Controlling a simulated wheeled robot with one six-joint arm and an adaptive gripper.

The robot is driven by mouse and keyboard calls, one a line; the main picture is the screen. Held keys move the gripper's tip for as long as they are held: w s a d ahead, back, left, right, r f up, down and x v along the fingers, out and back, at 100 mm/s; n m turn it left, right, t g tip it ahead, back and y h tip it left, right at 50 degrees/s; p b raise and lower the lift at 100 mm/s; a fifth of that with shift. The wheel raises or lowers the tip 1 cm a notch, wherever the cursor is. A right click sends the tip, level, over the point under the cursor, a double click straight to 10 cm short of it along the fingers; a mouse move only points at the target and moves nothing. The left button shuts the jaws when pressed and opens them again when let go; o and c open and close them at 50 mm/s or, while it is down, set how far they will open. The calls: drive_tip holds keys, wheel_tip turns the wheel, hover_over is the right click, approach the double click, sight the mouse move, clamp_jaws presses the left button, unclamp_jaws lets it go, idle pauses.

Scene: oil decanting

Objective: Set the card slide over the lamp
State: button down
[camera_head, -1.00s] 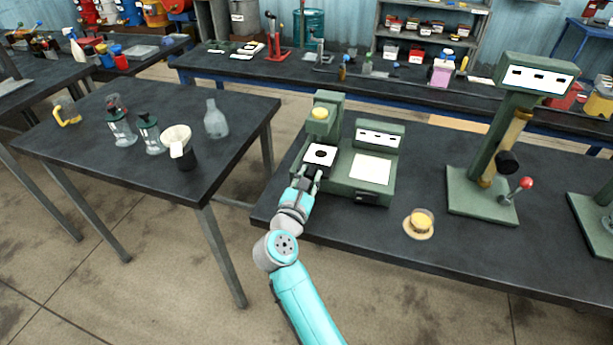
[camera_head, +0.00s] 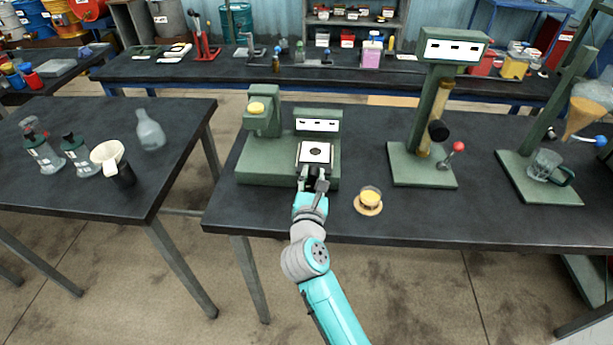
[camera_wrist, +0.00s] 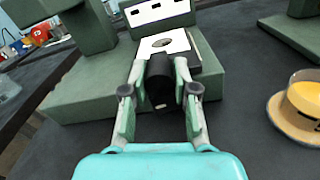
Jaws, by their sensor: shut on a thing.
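My gripper (camera_head: 314,181) is shut on the dark handle (camera_wrist: 160,82) of the card slide (camera_head: 315,153), a flat white square with a dark round hole. The slide also shows in the wrist view (camera_wrist: 177,39), just beyond my fingertips. It is over the right part of a green instrument (camera_head: 262,173), where the lamp's white panel is; the slide hides most or all of that panel. I cannot tell whether the slide rests on it or hovers.
A small display (camera_head: 317,125) stands just behind the slide. A yellow-filled dish on a round base (camera_head: 369,200) stands close to the right of my gripper. A taller green stand (camera_head: 424,160) is further right. The dark bench (camera_head: 270,215) is bare in front.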

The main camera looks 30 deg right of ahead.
drive_tip(key=shift+s+d, duration=0.1)
drive_tip(key=shift+d, duration=0.15)
drive_tip(key=c, duration=0.9)
unclamp_jaws()
drive_tip(key=v, duration=1.2)
drive_tip(key=shift+s, duration=0.1)
